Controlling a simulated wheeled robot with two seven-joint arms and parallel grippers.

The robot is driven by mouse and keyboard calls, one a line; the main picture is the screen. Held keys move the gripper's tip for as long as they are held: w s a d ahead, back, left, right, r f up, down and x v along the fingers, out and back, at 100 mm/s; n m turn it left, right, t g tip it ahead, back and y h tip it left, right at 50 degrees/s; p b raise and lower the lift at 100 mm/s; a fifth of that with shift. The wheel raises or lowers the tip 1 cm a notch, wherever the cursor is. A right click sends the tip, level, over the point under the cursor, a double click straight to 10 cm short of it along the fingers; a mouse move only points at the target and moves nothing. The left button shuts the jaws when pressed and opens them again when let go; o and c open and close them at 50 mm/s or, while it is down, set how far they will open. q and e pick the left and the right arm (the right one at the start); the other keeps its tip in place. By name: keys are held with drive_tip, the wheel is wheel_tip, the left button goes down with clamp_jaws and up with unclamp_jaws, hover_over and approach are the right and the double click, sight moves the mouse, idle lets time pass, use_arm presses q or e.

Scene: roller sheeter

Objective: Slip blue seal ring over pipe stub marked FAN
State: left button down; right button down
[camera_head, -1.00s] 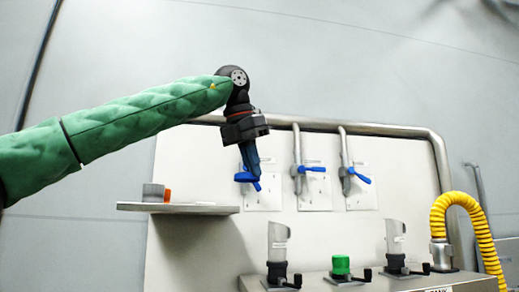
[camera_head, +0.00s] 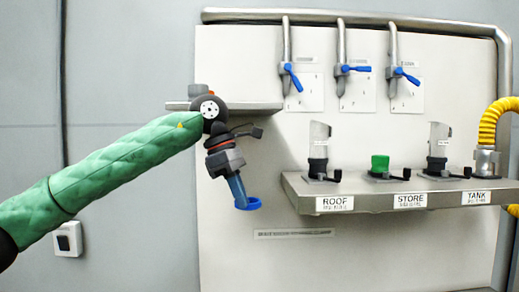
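My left gripper (camera_head: 241,194) points down and right in front of the pale panel, below the small shelf. It looks shut on a blue ring (camera_head: 250,204) at its fingertips; the ring is clear of the panel bench. Two grey slant-cut pipe stubs with black bases, a left one (camera_head: 319,142) and a right one (camera_head: 439,142), stand on the bench to the right of the gripper. The readable labels are ROOF (camera_head: 334,203), STORE (camera_head: 410,201) and TANK (camera_head: 476,198). I see no FAN label. My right gripper is not in view.
The bench (camera_head: 375,205) also holds a green cap (camera_head: 380,163) and a yellow hose (camera_head: 490,122) on a metal fitting. Black levers stick out by the stubs. A small shelf (camera_head: 255,106) bears a grey cylinder (camera_head: 198,90). Pipes with blue valve handles (camera_head: 292,76) hang above.

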use_arm(q)
drive_tip(key=a+f+m+g+y, duration=0.1)
drive_tip(key=a+f+m, duration=0.4)
drive_tip(key=f, duration=1)
drive_tip(key=a+f+m+g+y, duration=0.1)
drive_tip(key=a+f+m, duration=0.4)
drive_tip(key=f, duration=1)
drive_tip(key=a+f+m+g+y, duration=0.1)
drive_tip(key=a+f+m, duration=0.4)
drive_tip(key=f, duration=1)
drive_tip(key=s+a+y, duration=0.1)
drive_tip(key=a, duration=0.2)
drive_tip(key=shift+f, duration=0.2)
drive_tip(key=shift+a, duration=0.2)
